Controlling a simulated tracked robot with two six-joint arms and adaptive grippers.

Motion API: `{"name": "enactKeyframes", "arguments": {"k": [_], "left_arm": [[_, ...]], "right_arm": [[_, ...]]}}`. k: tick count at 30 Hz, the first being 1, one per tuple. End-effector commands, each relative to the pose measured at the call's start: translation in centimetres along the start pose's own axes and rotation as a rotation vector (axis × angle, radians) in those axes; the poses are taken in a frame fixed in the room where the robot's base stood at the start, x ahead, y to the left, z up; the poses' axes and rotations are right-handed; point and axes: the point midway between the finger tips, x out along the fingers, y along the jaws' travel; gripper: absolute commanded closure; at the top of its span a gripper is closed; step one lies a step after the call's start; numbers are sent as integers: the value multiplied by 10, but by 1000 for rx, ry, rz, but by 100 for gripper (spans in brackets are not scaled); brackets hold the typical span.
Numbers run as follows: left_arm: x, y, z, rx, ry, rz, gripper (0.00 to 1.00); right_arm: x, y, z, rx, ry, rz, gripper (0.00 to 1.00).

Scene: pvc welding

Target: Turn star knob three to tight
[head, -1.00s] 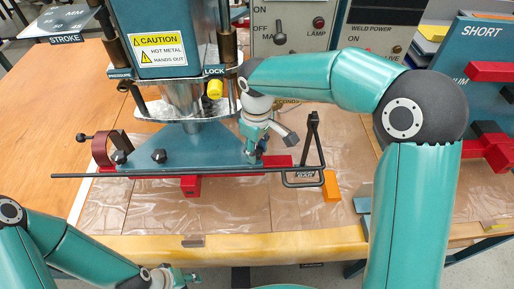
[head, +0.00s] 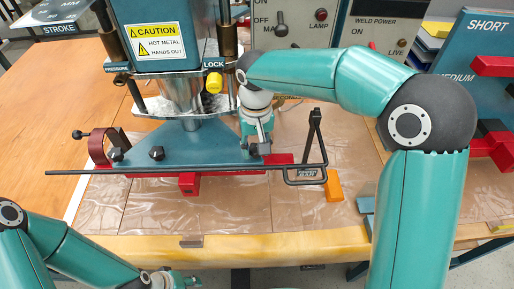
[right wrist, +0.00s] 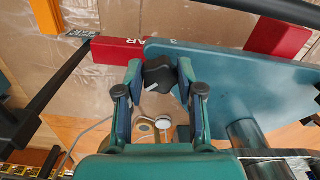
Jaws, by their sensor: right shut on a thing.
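Star knob three (right wrist: 157,74) is a black lobed knob with a pale mark, beside a "3" on the teal plate (right wrist: 225,62) in the right wrist view. My right gripper (right wrist: 159,70) is shut on it, one finger on each side. Two other black star knobs, a left one (head: 116,154) and a middle one (head: 157,153), are on this plate. My left gripper (head: 175,281) is low at the bottom edge, partly cut off.
A long black bar (head: 150,173) runs in front of the plate, ending in a black handle frame (head: 314,150) right of my gripper. The welding press (head: 165,40) stands behind. The sheeted table front (head: 230,215) is mostly clear.

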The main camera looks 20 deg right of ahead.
Motion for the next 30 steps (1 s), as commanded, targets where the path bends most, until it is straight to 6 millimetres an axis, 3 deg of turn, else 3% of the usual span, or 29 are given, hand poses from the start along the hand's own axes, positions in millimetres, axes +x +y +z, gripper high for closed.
{"name": "enactKeyframes", "arguments": {"k": [30], "left_arm": [[21,-8,0,0,0,0,60]], "right_arm": [[-1,-5,-4,964,7,-6,98]]}}
